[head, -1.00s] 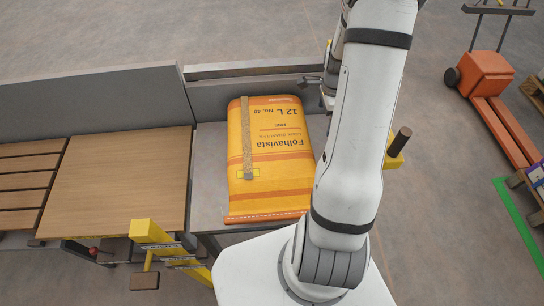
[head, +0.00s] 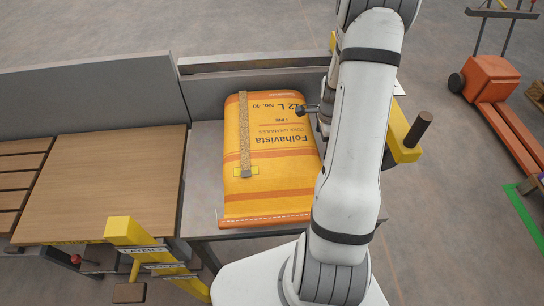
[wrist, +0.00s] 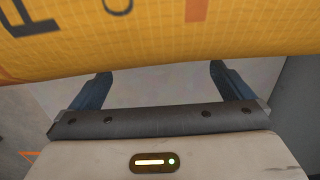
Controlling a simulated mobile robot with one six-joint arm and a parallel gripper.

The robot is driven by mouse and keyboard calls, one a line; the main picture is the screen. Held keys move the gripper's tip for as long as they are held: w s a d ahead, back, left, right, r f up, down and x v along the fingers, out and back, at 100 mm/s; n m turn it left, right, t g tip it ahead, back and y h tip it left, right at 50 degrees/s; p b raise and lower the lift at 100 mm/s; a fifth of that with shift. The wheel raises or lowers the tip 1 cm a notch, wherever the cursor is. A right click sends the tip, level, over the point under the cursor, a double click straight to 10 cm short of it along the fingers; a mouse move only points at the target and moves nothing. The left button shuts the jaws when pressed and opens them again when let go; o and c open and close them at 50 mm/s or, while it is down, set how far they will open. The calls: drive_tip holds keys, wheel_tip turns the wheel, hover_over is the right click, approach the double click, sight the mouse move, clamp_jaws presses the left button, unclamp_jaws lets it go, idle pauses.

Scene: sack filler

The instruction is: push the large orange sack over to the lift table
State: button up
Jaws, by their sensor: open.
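The large orange sack (head: 268,165) lies flat on a grey metal table (head: 203,160), with its printing upside down and a tan strip along its left part. A wood-topped surface (head: 105,180), apparently the lift table, adjoins on the left. My gripper (head: 306,110) is at the sack's upper right edge, partly hidden by my arm. In the wrist view its two dark blue fingers (wrist: 160,74) are spread apart with nothing between them. The sack (wrist: 150,40) fills the top of that view, close beyond the fingertips. I cannot tell whether they touch it.
A grey rail (head: 90,98) runs behind both surfaces. A yellow post with labels (head: 130,232) stands at the front, by the seam. Another yellow post (head: 403,135) is right of my arm. An orange pallet truck (head: 490,78) stands at the far right. The wooden top is clear.

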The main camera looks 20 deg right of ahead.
sight(226, 145)
drive_tip(key=shift+w+a+b, duration=0.15)
drive_tip(key=shift+w+a, duration=0.6)
drive_tip(key=shift+a, duration=1.95)
drive_tip(key=shift+w+a+b, duration=0.1)
drive_tip(key=shift+w+a, duration=0.7)
drive_tip(key=shift+a, duration=1.95)
drive_tip(key=shift+w+a+b, duration=0.15)
drive_tip(key=shift+w+a, duration=0.6)
drive_tip(key=shift+a, duration=1.95)
drive_tip(key=shift+w+a, duration=0.1)
drive_tip(key=shift+a, duration=0.15)
drive_tip(key=shift+w+a, duration=0.55)
drive_tip(key=shift+a, duration=1.65)
drive_tip(key=shift+w+a, duration=0.6)
drive_tip(key=shift+a, duration=1.55)
drive_tip(key=shift+w+a, duration=0.55)
drive_tip(key=shift+a, duration=1.65)
drive_tip(key=shift+w+a, duration=0.6)
drive_tip(key=shift+a, duration=1.65)
drive_tip(key=shift+w+a, duration=0.55)
drive_tip(key=shift+a, duration=1.7)
drive_tip(key=shift+w+a, duration=0.6)
drive_tip(key=shift+a, duration=1.65)
